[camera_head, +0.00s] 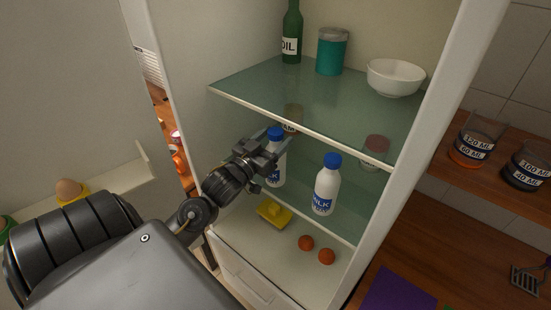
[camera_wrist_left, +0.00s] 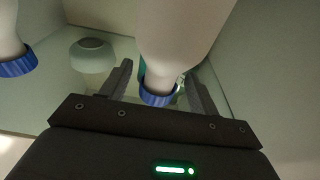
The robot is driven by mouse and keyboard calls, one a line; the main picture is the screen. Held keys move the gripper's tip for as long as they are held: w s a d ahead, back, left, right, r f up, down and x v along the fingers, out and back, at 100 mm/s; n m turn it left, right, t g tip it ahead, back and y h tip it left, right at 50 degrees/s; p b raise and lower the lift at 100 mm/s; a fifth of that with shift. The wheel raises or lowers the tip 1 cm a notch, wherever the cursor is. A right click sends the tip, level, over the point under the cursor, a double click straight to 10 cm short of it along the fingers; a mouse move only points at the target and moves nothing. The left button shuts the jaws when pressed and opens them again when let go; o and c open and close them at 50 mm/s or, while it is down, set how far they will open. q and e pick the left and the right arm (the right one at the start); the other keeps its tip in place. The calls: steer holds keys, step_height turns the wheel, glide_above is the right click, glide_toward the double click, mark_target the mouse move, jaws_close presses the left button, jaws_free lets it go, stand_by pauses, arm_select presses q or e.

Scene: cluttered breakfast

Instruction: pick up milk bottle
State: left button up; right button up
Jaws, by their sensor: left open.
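Two white milk bottles with blue caps stand on the fridge's lower glass shelf. The left milk bottle (camera_head: 275,172) is partly hidden by my left gripper (camera_head: 272,156). The right milk bottle (camera_head: 326,188) stands clear, nearer the shelf's front edge. In the left wrist view, which looks upside down, one milk bottle (camera_wrist_left: 178,40) lies between the two spread, open fingers of my left gripper (camera_wrist_left: 161,88), its blue cap between them. I cannot tell whether the fingers touch it. The other bottle (camera_wrist_left: 10,40) is off to the left in that view. My right gripper is not in view.
The upper glass shelf (camera_head: 270,104) hangs above the bottles, holding a green oil bottle (camera_head: 291,35), a teal jar (camera_head: 332,52) and a white bowl (camera_head: 396,77). A jar (camera_head: 376,150) stands behind the right bottle. Below lie a yellow item (camera_head: 273,212) and two reddish round items (camera_head: 306,242).

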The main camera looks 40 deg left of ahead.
arm_select(q)
steer(key=w, duration=0.2)
steer(key=shift+w+r, duration=0.15)
steer(key=shift+w, duration=0.15)
steer(key=shift+s, duration=0.1)
jaws_close()
steer(key=shift+r, duration=0.1)
